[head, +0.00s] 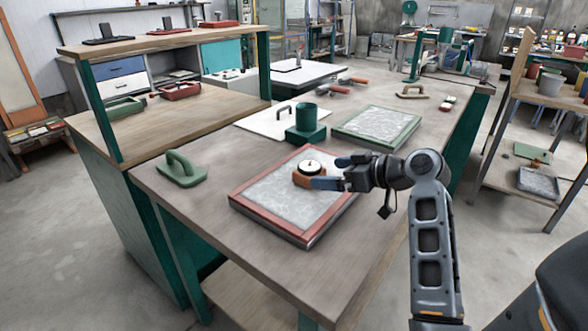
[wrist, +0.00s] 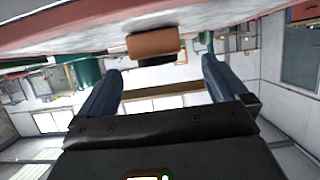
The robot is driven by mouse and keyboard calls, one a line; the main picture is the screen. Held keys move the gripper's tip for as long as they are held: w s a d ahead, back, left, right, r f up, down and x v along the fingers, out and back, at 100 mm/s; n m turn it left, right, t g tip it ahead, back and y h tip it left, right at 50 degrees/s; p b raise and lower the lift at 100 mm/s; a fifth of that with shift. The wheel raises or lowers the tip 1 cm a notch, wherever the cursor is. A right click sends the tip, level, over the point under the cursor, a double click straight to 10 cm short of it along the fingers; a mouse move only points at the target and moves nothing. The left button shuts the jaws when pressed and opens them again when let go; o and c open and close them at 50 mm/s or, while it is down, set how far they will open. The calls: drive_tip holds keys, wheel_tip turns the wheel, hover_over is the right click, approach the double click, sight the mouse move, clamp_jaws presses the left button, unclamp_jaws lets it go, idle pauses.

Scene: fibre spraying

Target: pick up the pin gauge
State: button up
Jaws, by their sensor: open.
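The pin gauge (head: 312,167) has a round white dial on an orange-brown body. It stands on the grey speckled panel in a red frame (head: 240,201). In the wrist view, which appears upside down, its orange-brown body (wrist: 153,43) shows just beyond the fingertips, against the panel at the top. My gripper (head: 331,171) is open and comes in from the right, low over the panel. In the wrist view the two dark blue fingers (wrist: 160,67) are spread wide, with the gauge body ahead of the gap between them. Nothing is visibly held.
A green-handled float (head: 181,170) lies on the table left of the panel. Behind are a green cup on a block (head: 306,122), a white board with a handle (head: 262,121) and a green-framed panel (head: 412,120). The table front left of the panel is bare.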

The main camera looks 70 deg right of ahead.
sight(309, 169)
drive_tip(key=x, duration=0.3)
drive_tip(key=shift+w+d+r+p, duration=0.1)
drive_tip(key=shift+w+p, duration=0.05)
drive_tip(key=shift+p, duration=0.15)
drive_tip(key=shift+p+x, duration=0.5)
drive_tip(key=shift+x, duration=1.8)
drive_tip(key=shift+d, duration=0.15)
drive_tip(key=shift+c, duration=0.5)
drive_tip(key=c, duration=1)
drive_tip(key=shift+c, duration=1)
drive_tip(key=shift+r, duration=0.15)
